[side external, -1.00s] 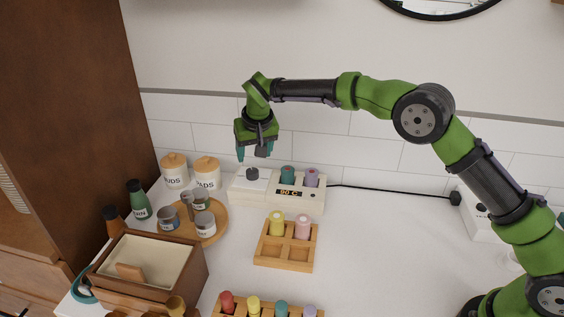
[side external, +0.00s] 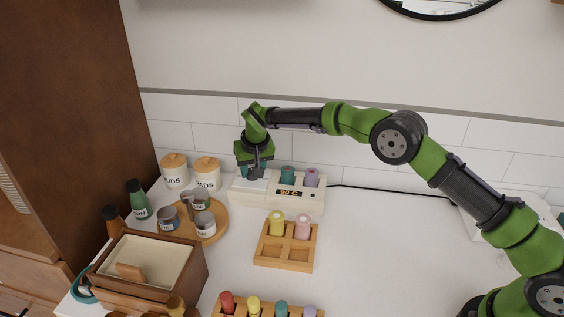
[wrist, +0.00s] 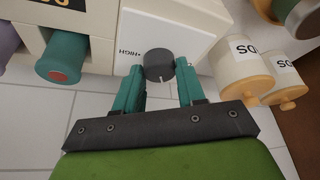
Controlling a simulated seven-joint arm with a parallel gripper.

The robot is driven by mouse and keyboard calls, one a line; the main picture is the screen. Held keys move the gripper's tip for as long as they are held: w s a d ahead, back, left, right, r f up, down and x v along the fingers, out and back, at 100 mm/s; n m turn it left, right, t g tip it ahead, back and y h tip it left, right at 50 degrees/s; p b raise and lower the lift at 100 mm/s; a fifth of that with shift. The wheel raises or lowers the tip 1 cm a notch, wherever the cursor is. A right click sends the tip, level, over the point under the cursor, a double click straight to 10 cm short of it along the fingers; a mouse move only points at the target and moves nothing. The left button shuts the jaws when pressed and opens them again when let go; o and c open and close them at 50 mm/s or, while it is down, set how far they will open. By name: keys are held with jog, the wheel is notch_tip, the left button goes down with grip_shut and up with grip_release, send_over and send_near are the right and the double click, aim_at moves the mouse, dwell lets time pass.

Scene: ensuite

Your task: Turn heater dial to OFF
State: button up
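The heater (side external: 312,204) is a cream box by the tiled wall, with an orange display reading about 90 C. In the side view my gripper (side external: 253,174) is low over the heater's left end and hides the dial. A teal roller (side external: 287,174) and a purple roller (side external: 311,177) stand in the heater's wells.
Two jars with wooden lids (side external: 174,171) stand left of the heater. A round wooden tray (side external: 213,231) with small tins is in front of them. A wooden rack (side external: 285,260) with yellow and pink rollers stands before the heater. The counter's right side is mostly clear.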

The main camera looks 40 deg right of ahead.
jog(key=c, duration=0.5)
jog(key=shift+d+n, duration=0.1)
jog(key=shift+n, duration=0.2)
jog(key=n+y, duration=0.2)
jog(key=n, duration=0.3)
jog(key=shift+d, duration=0.15)
jog(key=n+y, duration=0.1)
jog(key=n, duration=0.2)
jog(key=n+g+y, duration=0.1)
jog(key=n, duration=0.2)
jog(key=shift+n, duration=0.3)
jog(key=o, duration=1)
jog(key=shift+y, duration=0.3)
jog(key=v, duration=1.7)
jog(key=shift+w, duration=0.25)
